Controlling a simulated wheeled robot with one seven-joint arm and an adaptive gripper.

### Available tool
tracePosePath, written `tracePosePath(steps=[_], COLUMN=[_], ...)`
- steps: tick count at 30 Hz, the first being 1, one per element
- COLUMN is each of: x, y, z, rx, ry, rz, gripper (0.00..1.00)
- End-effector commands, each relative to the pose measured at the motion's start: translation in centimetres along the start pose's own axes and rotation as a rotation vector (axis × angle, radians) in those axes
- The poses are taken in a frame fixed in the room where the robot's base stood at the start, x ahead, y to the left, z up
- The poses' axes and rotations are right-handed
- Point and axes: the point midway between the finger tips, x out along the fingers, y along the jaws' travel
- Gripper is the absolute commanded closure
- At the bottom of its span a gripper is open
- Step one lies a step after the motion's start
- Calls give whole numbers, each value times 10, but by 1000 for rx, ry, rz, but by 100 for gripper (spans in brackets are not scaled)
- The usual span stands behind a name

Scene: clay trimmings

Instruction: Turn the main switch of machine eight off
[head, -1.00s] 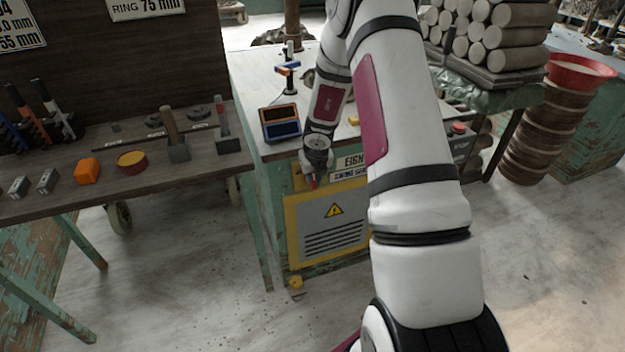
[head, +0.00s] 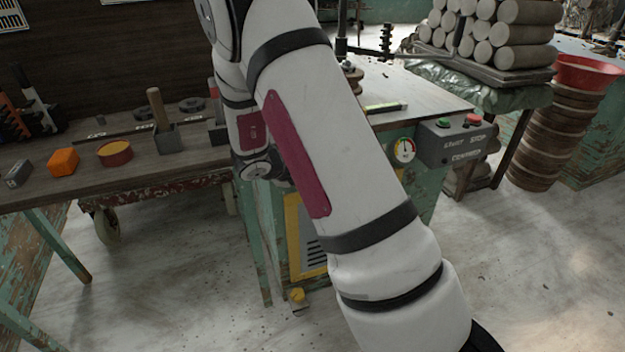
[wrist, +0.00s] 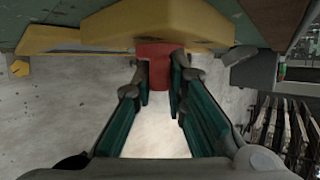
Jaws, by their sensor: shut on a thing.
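In the wrist view my gripper (wrist: 160,98) has its two teal-padded fingers on either side of a red switch handle (wrist: 158,64). The handle sticks out from a yellow housing (wrist: 160,22), and my gripper is shut on it. In the head view my arm hides the gripper, the handle and most of the machine's front. The green machine (head: 430,190) shows its worktop, part of a yellow-framed vent panel (head: 293,235) and a round gauge (head: 404,150). A grey box (head: 455,147) on its right carries green and red buttons marked START and STOP. No number sign is readable now.
A dark wooden bench (head: 100,185) with an orange block (head: 62,162), a round tin (head: 115,153) and several tools stands left. Stacked clay rolls (head: 515,38) and a red basin (head: 587,73) stand right. The floor (head: 520,275) is clear at front right.

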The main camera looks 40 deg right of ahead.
Motion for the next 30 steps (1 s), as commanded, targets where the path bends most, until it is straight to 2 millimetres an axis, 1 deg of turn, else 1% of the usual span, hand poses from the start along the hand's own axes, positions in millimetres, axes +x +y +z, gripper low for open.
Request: tracePosePath(steps=[1,12,18,24,30], x=[1,4,6,7,7], y=[7,15,18,19,19], z=[0,-1,-2,-3,-3], rx=[-24,-153,-211,-253,-275], ry=[-3,-1,0,1,1], rz=[-42,-361,-502,-603,-658], gripper=[100,100,100,100,100])
